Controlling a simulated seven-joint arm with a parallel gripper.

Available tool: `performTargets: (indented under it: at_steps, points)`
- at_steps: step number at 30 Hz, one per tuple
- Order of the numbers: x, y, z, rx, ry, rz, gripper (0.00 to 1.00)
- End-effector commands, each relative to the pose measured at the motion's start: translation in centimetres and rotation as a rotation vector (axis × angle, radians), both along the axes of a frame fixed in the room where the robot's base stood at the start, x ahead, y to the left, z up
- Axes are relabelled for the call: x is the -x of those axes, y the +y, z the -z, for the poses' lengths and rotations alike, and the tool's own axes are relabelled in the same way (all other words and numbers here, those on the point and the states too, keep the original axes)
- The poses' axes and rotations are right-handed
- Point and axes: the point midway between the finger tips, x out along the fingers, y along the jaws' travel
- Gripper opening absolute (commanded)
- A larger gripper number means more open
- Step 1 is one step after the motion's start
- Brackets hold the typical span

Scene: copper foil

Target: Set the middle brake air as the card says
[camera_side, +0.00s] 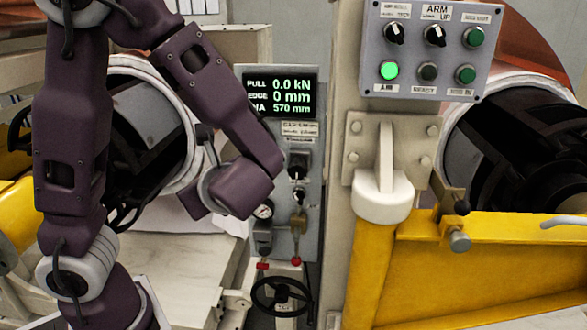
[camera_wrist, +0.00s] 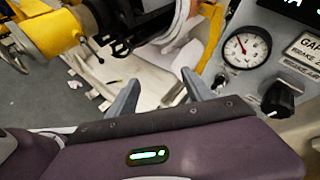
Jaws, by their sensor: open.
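My gripper shows in the wrist view (camera_wrist: 160,78), its two grey fingers apart with nothing between them. A round white gauge (camera_wrist: 247,47) with a red needle pointing up and left is right of the fingers. A black knob (camera_wrist: 283,97) sits below and right of it, apart from the fingers. A partly cut-off label (camera_wrist: 305,48) is above the knob. In the side view, the grey panel carries a gauge (camera_side: 264,210), a black knob (camera_side: 299,165) and a small label (camera_side: 299,130) too small to read. My wrist covers the panel's left part; my fingertips cannot be made out there.
A display (camera_side: 281,95) reads pull 0.0 kN, edge 0 mm, 570 mm. A black handwheel (camera_side: 281,295) and red-tipped levers (camera_side: 296,261) sit below. A switch box (camera_side: 425,50) with a lit green button hangs on the post at right. Yellow frames (camera_side: 480,260) flank the panel.

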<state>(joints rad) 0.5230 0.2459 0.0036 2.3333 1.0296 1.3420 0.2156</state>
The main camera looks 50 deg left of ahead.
Motion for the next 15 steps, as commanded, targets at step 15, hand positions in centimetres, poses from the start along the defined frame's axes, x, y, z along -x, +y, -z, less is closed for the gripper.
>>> performTargets:
  at_steps: [15]
  points:
    - [-15.2, -7.4, 1.7, -0.668, 0.246, 0.712, 0.59]
